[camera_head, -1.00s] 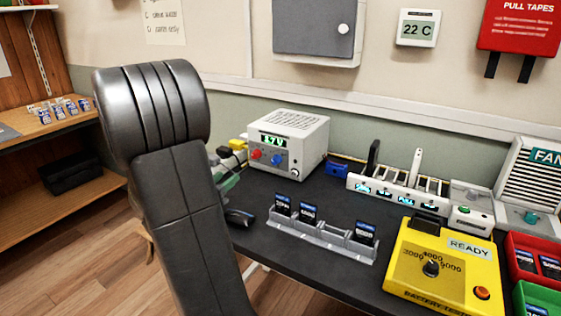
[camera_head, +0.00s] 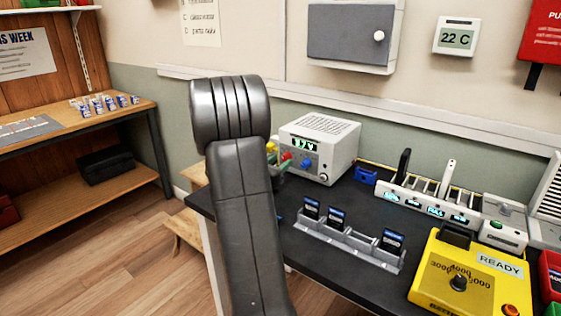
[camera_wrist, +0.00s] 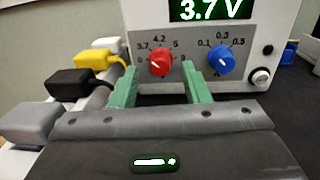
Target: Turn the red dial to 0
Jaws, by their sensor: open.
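The red dial (camera_wrist: 160,62) is on the front of a white power supply (camera_head: 340,140), with marks 0, 3.7, 4.2 and 5 around it. The display (camera_wrist: 207,8) reads 3.7 V. My gripper (camera_wrist: 159,69) is open, with one green finger on each side of the red dial and the dial between the tips. I cannot tell whether the fingers touch it. In the head view the red dial (camera_head: 287,156) shows just right of my arm, which hides most of my gripper.
A blue dial (camera_wrist: 221,60) sits close right of my right finger. Yellow (camera_wrist: 90,60), black (camera_wrist: 75,83) and white plugs are at the left. A grey battery rack (camera_head: 345,243) and a yellow tester (camera_head: 440,290) stand on the dark bench.

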